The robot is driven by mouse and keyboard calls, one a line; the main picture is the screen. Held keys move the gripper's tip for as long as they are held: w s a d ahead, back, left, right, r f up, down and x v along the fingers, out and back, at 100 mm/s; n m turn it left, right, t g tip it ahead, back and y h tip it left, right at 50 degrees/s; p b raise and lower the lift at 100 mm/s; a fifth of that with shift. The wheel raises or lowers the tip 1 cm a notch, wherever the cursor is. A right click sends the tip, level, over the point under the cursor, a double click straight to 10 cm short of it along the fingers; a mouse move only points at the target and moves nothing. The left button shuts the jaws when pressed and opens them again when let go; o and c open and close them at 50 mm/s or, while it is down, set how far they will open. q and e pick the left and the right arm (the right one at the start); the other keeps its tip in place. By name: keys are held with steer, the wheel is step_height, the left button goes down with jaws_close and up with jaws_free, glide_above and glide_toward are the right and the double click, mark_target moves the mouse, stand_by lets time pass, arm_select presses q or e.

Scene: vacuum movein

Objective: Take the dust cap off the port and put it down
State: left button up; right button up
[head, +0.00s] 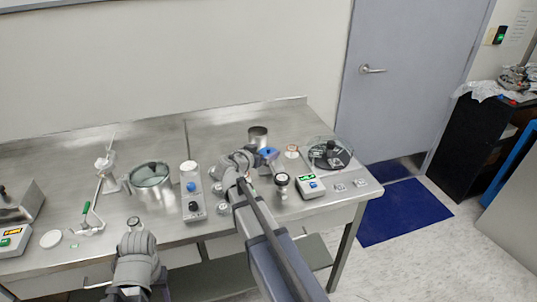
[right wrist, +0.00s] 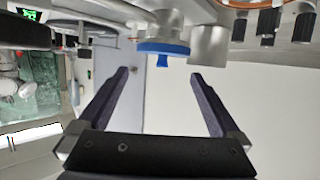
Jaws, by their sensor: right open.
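The dust cap (right wrist: 163,49) is a blue disc with a small tab, seated on a metal port (right wrist: 168,22) at the top of the right wrist view. In the head view the blue cap (head: 269,153) shows just right of my right gripper (head: 248,158). In the right wrist view my right gripper (right wrist: 161,73) is open, its two dark fingers spread with nothing between them. The cap lies just beyond the fingertips, roughly centred between them, apart from both. My left gripper (head: 136,238) is low at the left front of the bench; its jaws cannot be made out.
The steel bench (head: 222,128) also holds a glass-lidded pot (head: 151,183), a control box (head: 192,192), a metal cup (head: 258,135), a dial gauge (head: 282,182), a green-display meter (head: 310,186) and a glass-covered dark plate (head: 330,155). The bench's back strip is mostly clear.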

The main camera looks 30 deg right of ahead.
mark_target(268, 150)
steer(key=x, duration=0.2)
steer(key=b+x, duration=0.1)
steer(key=x, duration=0.1)
steer(key=shift+a+f+b, duration=0.2)
steer(key=shift+f+b, duration=0.1)
steer(key=shift+f, duration=0.05)
steer(key=shift+w+d, duration=0.2)
steer(key=shift+d, duration=0.15)
steer(key=shift+c, duration=0.2)
steer(key=shift+s+a, duration=0.1)
steer(key=shift+s, duration=0.05)
jaws_close()
